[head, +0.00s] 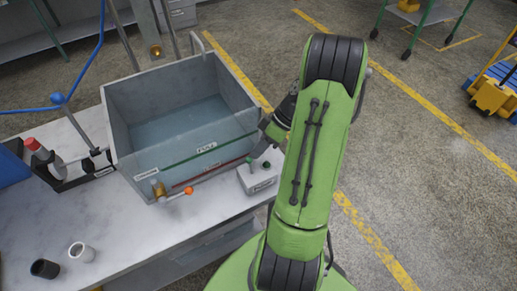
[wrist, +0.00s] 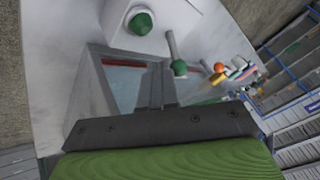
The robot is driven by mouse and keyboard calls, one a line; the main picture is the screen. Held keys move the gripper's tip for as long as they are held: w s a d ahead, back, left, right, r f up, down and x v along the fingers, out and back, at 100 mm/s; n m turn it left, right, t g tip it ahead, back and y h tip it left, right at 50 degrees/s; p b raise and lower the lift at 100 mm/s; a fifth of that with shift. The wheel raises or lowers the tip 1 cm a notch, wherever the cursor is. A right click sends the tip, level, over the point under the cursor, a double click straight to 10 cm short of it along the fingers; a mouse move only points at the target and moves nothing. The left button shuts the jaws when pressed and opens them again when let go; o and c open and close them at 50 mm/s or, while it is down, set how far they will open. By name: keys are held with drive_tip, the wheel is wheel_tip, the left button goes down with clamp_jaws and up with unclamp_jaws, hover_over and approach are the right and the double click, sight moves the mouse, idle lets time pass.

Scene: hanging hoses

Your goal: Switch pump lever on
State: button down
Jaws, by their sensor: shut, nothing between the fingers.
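The pump control is a pale grey box (head: 260,182) on the bench beside the tank's near right corner. A lever with a green ball end (head: 249,160) stands at its left side, and a green knob (head: 266,164) sits on top. In the wrist view, the lever's grey rod and green ball (wrist: 179,67) show just right of my fingertips, and the green knob (wrist: 141,22) shows above them. My gripper (wrist: 158,68) is shut and empty, near the lever; I cannot tell whether it touches. In the head view my arm covers most of the gripper.
The grey water tank (head: 183,162) with a FULL line stands next to the box. A brass valve with an orange knob (head: 188,191) is on its front. A white cup (head: 82,252) and a dark cup (head: 45,268) stand front left. Bare bench lies between.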

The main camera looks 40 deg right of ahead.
drive_tip(key=shift+s+t+b, duration=0.3)
drive_tip(key=shift+t+b, duration=0.3)
drive_tip(key=shift+b, duration=0.4)
drive_tip(key=s+t+b, duration=0.1)
drive_tip(key=b, duration=0.2)
drive_tip(key=s+n+t+h+b, duration=0.1)
drive_tip(key=t+b, duration=0.1)
drive_tip(key=b, duration=0.1)
drive_tip(key=shift+s+a+n, duration=0.1)
drive_tip(key=shift+a+n, duration=0.2)
drive_tip(key=shift+a, duration=0.1)
drive_tip(key=shift+s+a+r+b, duration=0.15)
drive_tip(key=shift+s+b, duration=0.3)
drive_tip(key=shift+b, duration=0.45)
drive_tip(key=shift+s+r, duration=0.1)
drive_tip(key=shift+r, duration=0.05)
drive_tip(key=shift+s+a+r, duration=0.2)
drive_tip(key=shift+s+r, duration=0.05)
drive_tip(key=shift+s, duration=0.35)
drive_tip(key=shift+r, duration=0.1)
